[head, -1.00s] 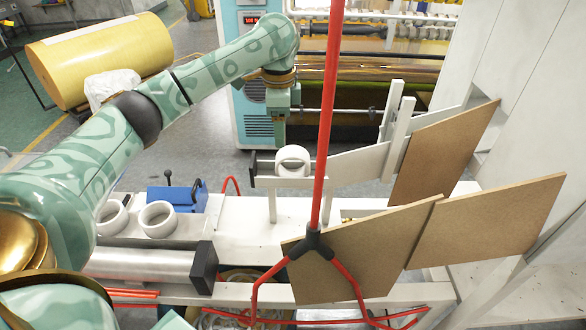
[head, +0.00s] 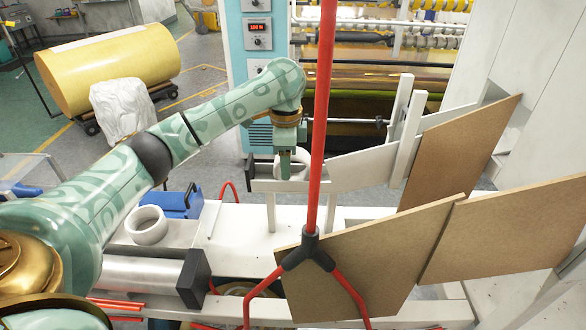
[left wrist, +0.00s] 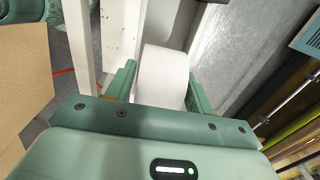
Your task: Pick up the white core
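A white core (head: 302,166) lies on its side on the pale raised rail (head: 290,186) in the middle of the head view. My left gripper (head: 286,162) points down at this core, and one finger hides part of it. In the left wrist view, the white core (left wrist: 163,72) sits between the two green fingers of my left gripper (left wrist: 161,88). The fingers are spread, one on each side of the core; whether they touch it is unclear. Another white core (head: 146,225) lies on the bench at left. My right gripper is not in view.
A red pole (head: 320,120) stands just right of the left gripper. Brown boards (head: 375,255) fill the lower right, and a white upright (head: 408,138) stands on the rail. A blue tool (head: 180,201) sits behind the bench core.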

